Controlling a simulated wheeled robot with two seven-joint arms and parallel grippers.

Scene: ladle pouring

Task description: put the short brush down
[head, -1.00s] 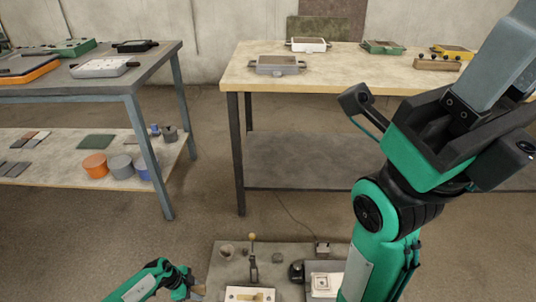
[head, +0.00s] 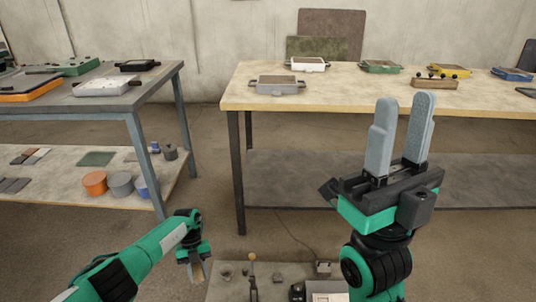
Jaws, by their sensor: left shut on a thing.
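My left gripper (head: 198,266) is at lower left, pointing down beside the left edge of the low grey work surface (head: 228,292). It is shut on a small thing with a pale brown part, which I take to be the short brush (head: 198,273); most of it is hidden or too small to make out. My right gripper (head: 404,105) stands upright at the right, its two grey fingers pointing up. They are apart with nothing between them.
A pale bench (head: 340,93) at the back carries several trays, including a grey one (head: 278,85). A dark-topped table (head: 150,88) stands at left, with pots and tiles on its lower shelf. Floor between is clear.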

